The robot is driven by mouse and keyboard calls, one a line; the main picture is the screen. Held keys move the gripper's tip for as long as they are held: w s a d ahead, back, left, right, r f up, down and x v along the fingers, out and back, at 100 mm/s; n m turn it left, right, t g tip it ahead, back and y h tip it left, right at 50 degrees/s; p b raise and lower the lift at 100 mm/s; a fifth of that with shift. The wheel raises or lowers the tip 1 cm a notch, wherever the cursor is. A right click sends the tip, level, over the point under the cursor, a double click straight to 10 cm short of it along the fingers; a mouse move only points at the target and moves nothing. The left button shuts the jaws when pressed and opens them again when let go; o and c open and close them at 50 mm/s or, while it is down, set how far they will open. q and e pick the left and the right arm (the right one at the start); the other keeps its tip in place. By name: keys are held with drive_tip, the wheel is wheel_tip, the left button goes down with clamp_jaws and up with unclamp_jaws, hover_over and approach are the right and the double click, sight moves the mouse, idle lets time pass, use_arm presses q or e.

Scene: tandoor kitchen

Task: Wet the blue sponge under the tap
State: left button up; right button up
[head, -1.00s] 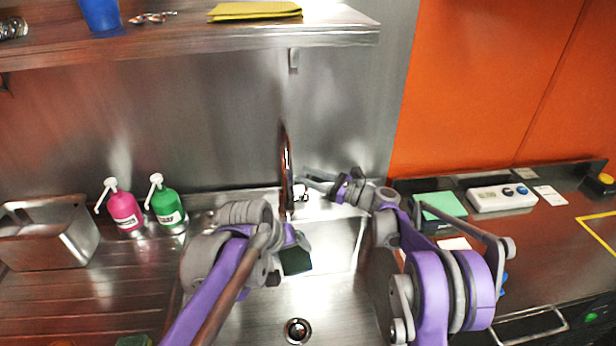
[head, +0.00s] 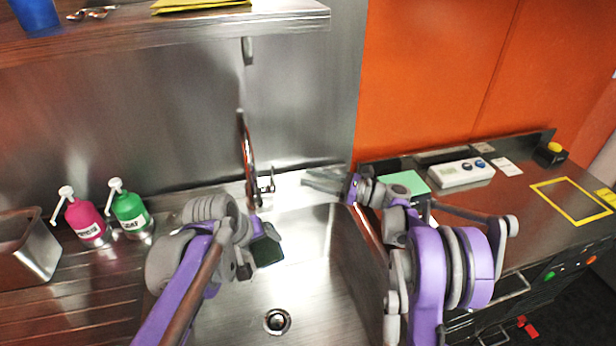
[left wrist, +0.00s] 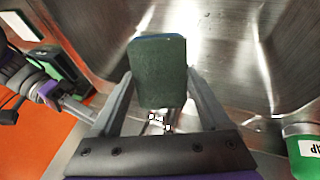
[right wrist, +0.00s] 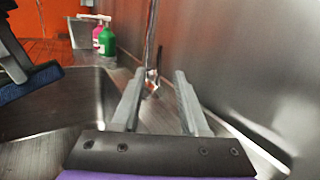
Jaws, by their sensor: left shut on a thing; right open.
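The sponge (head: 266,251) has a dark green face and a thin blue edge; it also shows in the left wrist view (left wrist: 160,72). My left gripper (head: 252,238) is shut on it and holds it over the sink basin (head: 305,250), in front of and a little right of the tap (head: 246,150). In the right wrist view, its blue side shows (right wrist: 28,86). The tap's lever (head: 266,184) is at its base. My right gripper (head: 312,180) is open and empty, right of the lever and apart from it. I cannot make out any running water.
Pink (head: 84,218) and green (head: 130,210) pump bottles and a metal bin (head: 28,250) stand left of the sink. A shelf (head: 290,18) hangs above. A green pad (head: 405,183) and a control box (head: 461,173) lie on the right counter.

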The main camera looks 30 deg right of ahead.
drive_tip(key=shift+w+a, duration=0.1)
drive_tip(key=shift+a, duration=0.1)
drive_tip(key=c, duration=0.4)
drive_tip(key=a+m+h, duration=0.1)
drive_tip(key=a, duration=0.1)
drive_tip(key=a+r+m+t+h, duration=0.1)
drive_tip(key=a+h, duration=0.1)
drive_tip(key=shift+w+r+m, duration=0.15)
drive_tip(key=shift+w+m, duration=0.05)
drive_tip(key=shift+m, duration=0.2)
clamp_jaws()
drive_tip(key=s+a+m+t+h, duration=0.2)
drive_tip(key=s+a+m+h, duration=0.2)
drive_tip(key=s+m+h, duration=0.45)
drive_tip(key=w+n+h, duration=0.1)
drive_tip(key=w, duration=1.1)
drive_tip(key=shift+w+f+h, duration=0.25)
drive_tip(key=shift+f+h, duration=0.1)
drive_tip(key=shift+f, duration=0.05)
